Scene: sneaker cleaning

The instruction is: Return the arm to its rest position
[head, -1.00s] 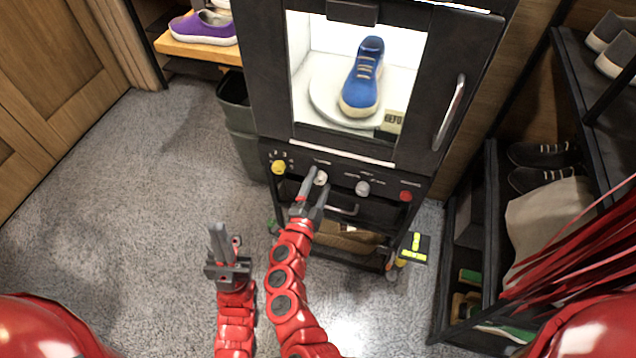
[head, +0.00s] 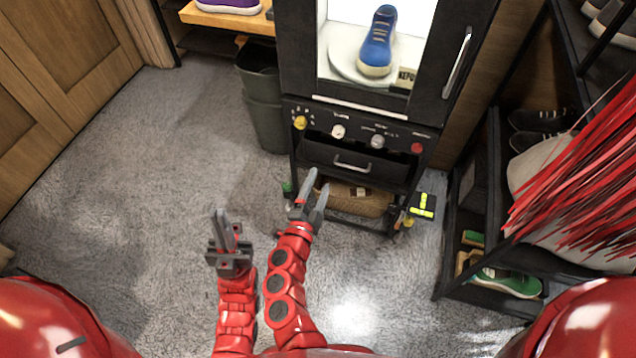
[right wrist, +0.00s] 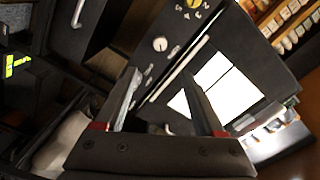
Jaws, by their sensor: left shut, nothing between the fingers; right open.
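My right gripper (head: 314,196) is open and empty in front of the lower part of the black cabinet, below its drawer handle (head: 351,163). In the right wrist view its two fingers (right wrist: 165,105) stand wide apart, with the cabinet's panel and knobs beyond them. My left gripper (head: 222,222) is shut and empty, held over the grey floor to the left of the right one. The two red forearms run side by side. A blue sneaker (head: 377,45) sits on a round white turntable (head: 343,62) inside the lit cabinet (head: 294,60).
The panel carries a yellow knob (head: 300,122), a white knob (head: 338,131), a grey knob (head: 377,142) and a red knob (head: 417,148). A dark bin (head: 262,112) stands left of the cabinet. A black shoe rack (head: 492,180) stands at right. The floor (head: 140,170) at left is clear.

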